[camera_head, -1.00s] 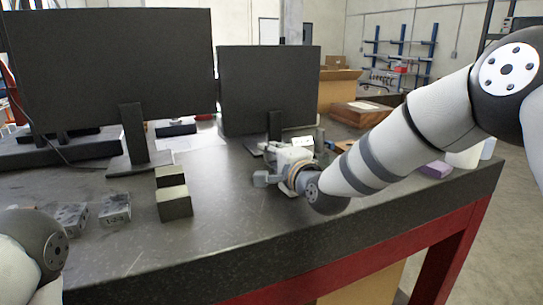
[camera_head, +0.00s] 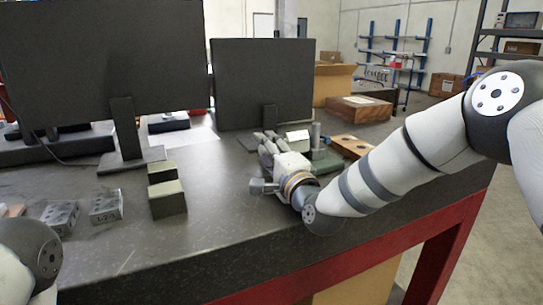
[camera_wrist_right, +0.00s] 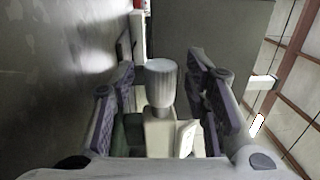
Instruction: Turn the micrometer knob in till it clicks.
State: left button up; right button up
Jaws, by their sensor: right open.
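The micrometer's knurled grey knob (camera_wrist_right: 162,84) stands upright in the right wrist view, on a pale block-like body (camera_wrist_right: 160,135). In the head view a small grey upright cylinder that looks like this knob (camera_head: 315,134) rises by a green base (camera_head: 327,161) near the table's right end. My right gripper (camera_wrist_right: 163,76) is open, with one finger on each side of the knob and visible gaps between. In the head view my right gripper (camera_head: 268,142) reaches toward the monitors, partly hiding the micrometer. My left gripper is out of view; only part of my left arm shows.
Two dark monitors (camera_head: 262,85) stand behind. A wooden board (camera_head: 352,146) lies at the right rear. The dark tabletop (camera_head: 215,235) is clear at the front.

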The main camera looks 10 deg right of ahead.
jog(key=v, duration=1.1)
jog(key=shift+s+d, duration=0.1)
jog(key=shift+s, duration=0.15)
